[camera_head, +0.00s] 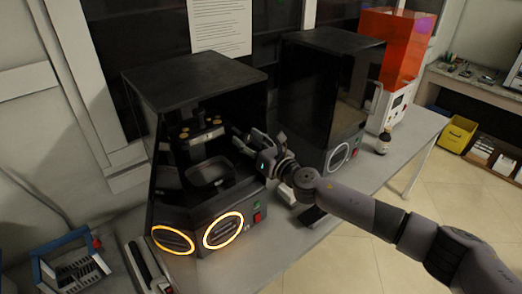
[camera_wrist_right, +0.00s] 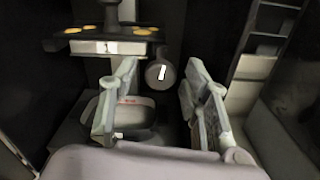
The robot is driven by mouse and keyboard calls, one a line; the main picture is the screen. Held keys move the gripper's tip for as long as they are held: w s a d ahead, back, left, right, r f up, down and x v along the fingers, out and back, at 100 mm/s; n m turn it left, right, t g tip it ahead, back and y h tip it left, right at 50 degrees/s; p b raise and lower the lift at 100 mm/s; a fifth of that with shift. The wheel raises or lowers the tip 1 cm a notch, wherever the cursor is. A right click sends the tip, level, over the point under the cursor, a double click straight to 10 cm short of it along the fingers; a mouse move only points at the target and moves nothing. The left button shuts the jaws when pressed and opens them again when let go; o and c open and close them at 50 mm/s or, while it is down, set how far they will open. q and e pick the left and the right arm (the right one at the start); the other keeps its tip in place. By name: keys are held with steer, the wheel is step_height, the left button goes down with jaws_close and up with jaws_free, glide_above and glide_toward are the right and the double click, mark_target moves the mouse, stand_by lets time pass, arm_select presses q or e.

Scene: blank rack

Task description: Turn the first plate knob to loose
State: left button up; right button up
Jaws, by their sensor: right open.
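The plate knob (camera_wrist_right: 161,74) is a dark round knob with a white mark, in the right wrist view. It sits beside the light block under the plate (camera_wrist_right: 112,33), which carries several orange-gold studs. In the head view the plate assembly (camera_head: 201,135) is inside the left black machine (camera_head: 195,75); I cannot make out the knob there. My right gripper (camera_head: 240,141) reaches into that machine's open front from the right. In the right wrist view its fingers (camera_wrist_right: 160,88) are spread, empty, with the knob in the gap beyond the tips. My left gripper is not in view.
A dark tray (camera_head: 207,173) lies below the plate. The left machine's front has two orange-lit rings (camera_head: 223,230) and a red switch.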

steer(key=v, duration=1.1)
steer(key=shift+s, duration=0.1)
